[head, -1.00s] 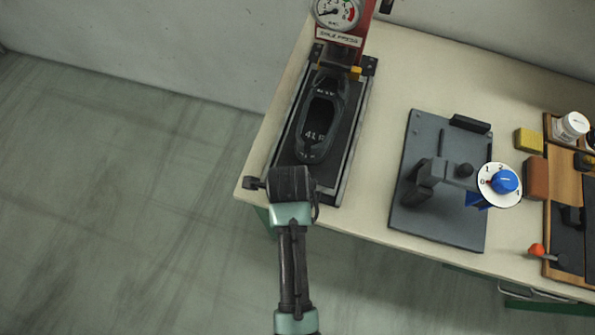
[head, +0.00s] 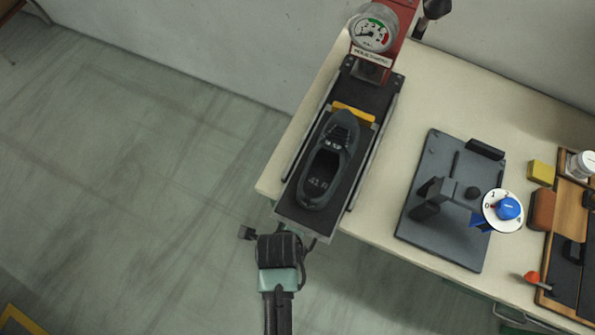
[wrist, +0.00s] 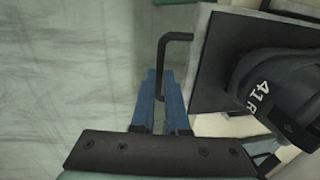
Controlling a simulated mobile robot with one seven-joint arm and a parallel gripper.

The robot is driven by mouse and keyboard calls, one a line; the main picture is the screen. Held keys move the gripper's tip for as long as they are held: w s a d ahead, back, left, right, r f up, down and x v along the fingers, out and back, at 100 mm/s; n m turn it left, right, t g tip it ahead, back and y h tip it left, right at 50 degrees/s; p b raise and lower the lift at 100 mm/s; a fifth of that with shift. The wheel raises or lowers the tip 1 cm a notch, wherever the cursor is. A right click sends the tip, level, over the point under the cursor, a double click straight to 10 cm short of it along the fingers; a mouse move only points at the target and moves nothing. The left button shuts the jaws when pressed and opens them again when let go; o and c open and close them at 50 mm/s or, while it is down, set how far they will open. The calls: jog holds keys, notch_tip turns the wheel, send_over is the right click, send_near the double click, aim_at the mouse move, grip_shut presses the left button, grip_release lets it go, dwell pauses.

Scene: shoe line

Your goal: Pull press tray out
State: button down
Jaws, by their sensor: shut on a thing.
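The press tray (head: 318,224) is a dark flat plate in metal side rails, and its front end sticks out past the table's front edge. A dark shoe form marked 41 R (head: 322,178) lies on it; part of it shows in the wrist view (wrist: 275,85). The tray's bent black handle (wrist: 164,62) shows in the wrist view between the blue fingers of my gripper (wrist: 160,98), which is shut on it. In the head view my gripper (head: 279,240) is at the tray's front end, and its fingertips are hidden.
The red press with a round gauge (head: 371,33) stands behind the tray. To the right are a grey fixture plate (head: 440,235), a blue dial (head: 507,208), a yellow block (head: 541,172) and a wooden rack (head: 565,240). The floor left of the table is clear.

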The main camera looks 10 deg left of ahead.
jog(key=shift+s, duration=0.15)
jog(key=c, duration=0.9)
grip_release()
jog(key=r, duration=0.4)
jog(key=s+r, duration=0.1)
jog(key=r, duration=0.3)
jog(key=s+r, duration=0.1)
jog(key=r, duration=0.3)
jog(key=shift+a+r+b, duration=0.4)
